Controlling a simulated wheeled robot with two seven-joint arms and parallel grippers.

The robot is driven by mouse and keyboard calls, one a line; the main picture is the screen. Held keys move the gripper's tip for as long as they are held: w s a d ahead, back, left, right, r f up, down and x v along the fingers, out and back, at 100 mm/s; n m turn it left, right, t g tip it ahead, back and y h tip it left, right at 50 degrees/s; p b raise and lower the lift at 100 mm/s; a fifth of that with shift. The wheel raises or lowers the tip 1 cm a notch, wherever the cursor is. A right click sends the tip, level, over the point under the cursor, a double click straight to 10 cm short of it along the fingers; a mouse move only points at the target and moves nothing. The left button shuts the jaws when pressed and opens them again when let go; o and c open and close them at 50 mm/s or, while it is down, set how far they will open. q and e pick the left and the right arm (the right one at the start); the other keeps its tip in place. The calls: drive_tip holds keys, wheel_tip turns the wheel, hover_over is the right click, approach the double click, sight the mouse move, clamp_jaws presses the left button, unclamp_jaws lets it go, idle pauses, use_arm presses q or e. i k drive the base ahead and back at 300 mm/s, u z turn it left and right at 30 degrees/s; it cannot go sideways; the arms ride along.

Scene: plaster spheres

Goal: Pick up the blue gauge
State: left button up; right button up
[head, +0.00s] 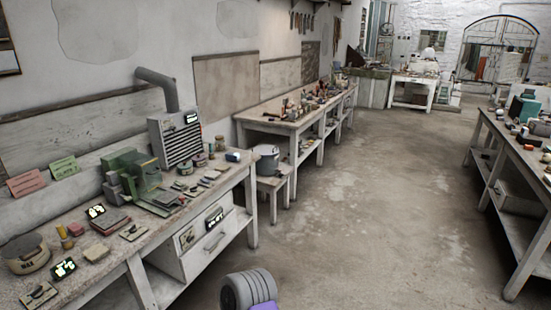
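A small blue object (233,156), possibly the blue gauge, lies near the far right end of the workbench (140,262) on the left. It is too small to make out a dial or markings. Neither of my grippers can be made out in the head view, and nothing is seen touching the blue object.
A green machine (137,180) and a grey vented box (176,138) with a pipe stand on this bench among small items. A lidded pot (266,158) sits on a stool beyond it. Another cluttered table (520,155) stands right. Open floor (370,220) lies between.

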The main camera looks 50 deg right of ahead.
sight(232, 157)
drive_tip(key=z, duration=1.3)
